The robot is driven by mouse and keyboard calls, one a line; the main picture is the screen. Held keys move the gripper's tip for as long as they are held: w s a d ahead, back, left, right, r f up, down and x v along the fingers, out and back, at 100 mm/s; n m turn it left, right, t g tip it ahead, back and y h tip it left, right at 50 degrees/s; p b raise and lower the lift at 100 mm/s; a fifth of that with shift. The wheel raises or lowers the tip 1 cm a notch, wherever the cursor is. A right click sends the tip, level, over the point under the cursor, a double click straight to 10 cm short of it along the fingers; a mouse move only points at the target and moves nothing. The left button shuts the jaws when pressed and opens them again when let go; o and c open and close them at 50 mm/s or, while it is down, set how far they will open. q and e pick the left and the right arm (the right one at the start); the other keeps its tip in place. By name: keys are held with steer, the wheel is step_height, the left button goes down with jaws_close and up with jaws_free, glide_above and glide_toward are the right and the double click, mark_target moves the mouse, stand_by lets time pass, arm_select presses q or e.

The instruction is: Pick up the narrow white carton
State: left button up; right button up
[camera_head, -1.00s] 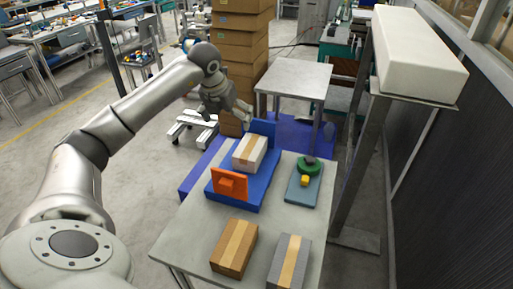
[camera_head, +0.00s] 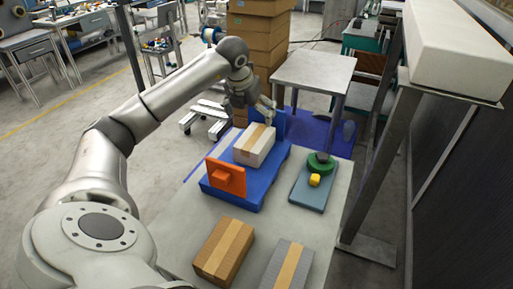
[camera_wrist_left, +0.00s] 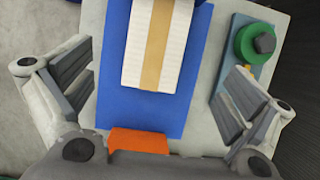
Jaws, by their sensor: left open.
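The narrow white carton (camera_head: 255,145) has a tan tape strip and lies on a blue platform (camera_head: 235,192) on the table. It also shows in the left wrist view (camera_wrist_left: 134,50), at the top between my fingers. My left gripper (camera_head: 256,113) is open and empty, above and just behind the carton in the head view. Its two fingers show wide apart in the left wrist view (camera_wrist_left: 158,98), one on each side of the carton, with nothing between them in contact. My right gripper is not in view.
An orange upright piece (camera_head: 226,178) stands at the platform's near end. A brown carton (camera_head: 224,252) and a grey carton (camera_head: 288,265) lie nearer. A slate board (camera_head: 305,195) with a green round piece (camera_head: 320,163) is to the right. A tall stand holds a white block (camera_head: 455,45).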

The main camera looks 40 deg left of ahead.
mark_target(255, 136)
arm_select(q)
steer(key=shift+w+f+b, duration=0.1)
steer(key=shift+f+b, duration=0.25)
steer(key=shift+f, duration=0.65)
steer(key=x, duration=0.5)
steer(key=shift+p, duration=0.35)
steer(key=x, duration=0.1)
steer(key=p+x, duration=0.1)
steer(key=x, duration=0.3)
steer(key=shift+s+a+f, duration=0.1)
steer(key=shift+s, duration=0.2)
steer(key=shift+w+f, duration=0.1)
steer(key=shift+f, duration=0.15)
steer(key=c, duration=1.1)
steer(key=shift+r, duration=0.1)
steer(key=shift+c, duration=0.7)
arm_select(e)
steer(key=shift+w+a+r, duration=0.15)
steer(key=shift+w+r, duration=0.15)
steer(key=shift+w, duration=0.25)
